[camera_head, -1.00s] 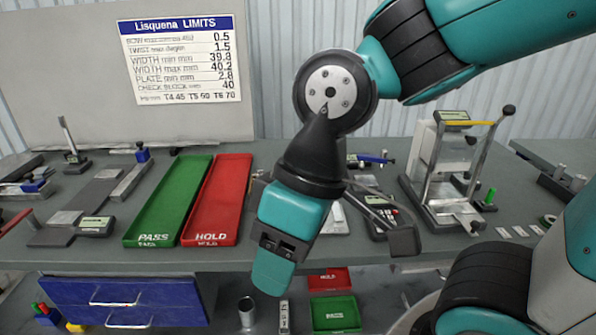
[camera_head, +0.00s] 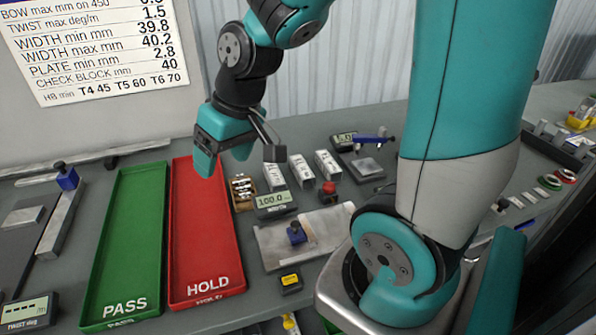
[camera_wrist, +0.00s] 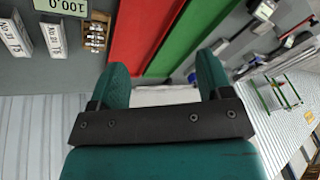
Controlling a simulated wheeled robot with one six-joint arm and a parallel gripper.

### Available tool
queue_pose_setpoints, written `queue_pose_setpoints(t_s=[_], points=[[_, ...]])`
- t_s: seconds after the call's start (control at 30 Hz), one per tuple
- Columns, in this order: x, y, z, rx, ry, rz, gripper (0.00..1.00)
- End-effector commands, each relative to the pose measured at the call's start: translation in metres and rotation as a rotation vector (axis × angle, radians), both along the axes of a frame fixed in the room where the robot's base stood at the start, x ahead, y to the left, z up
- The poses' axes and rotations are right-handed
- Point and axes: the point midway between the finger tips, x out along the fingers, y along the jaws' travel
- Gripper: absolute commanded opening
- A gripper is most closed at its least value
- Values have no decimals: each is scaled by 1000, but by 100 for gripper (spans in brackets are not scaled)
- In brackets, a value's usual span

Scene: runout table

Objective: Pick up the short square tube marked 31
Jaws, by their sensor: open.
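Three short light-grey tubes stand in a row behind the gauge in the head view: a left one (camera_head: 273,176), a middle one (camera_head: 301,172) and a right one (camera_head: 327,166). Their numbers are too small there, so I cannot tell which is 31. The wrist view shows two labelled tubes at the upper left, one nearer (camera_wrist: 52,38) and one at the edge (camera_wrist: 15,38); I cannot read 31 on either. My gripper (camera_head: 223,158) is open and empty above the far end of the red tray, left of the tubes. Its fingers (camera_wrist: 163,75) show apart in the wrist view.
The red HOLD tray (camera_head: 205,260) and green PASS tray (camera_head: 125,250) lie empty. A gauge reading 100.0 (camera_head: 273,203) and a small box of cylinders (camera_head: 242,190) sit beside the tubes. A grey plate (camera_head: 285,245) with a blue-knobbed piece lies in front.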

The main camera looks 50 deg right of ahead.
Motion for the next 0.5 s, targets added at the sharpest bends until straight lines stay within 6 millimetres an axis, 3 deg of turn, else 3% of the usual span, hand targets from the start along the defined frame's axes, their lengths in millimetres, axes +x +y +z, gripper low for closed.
queue_pose_setpoints(t_s=[0.03, 0.1, 0.23, 0.33, 0.4, 0.5], points=[[16, -43, -17, -25, -5, -132, 72], [30, -101, -35, -70, -25, -288, 72], [29, -190, -64, -153, -44, -505, 72], [20, -233, -77, -197, -49, -602, 72], [16, -249, -83, -217, -51, -638, 72], [16, -259, -93, -226, -49, -654, 72]])
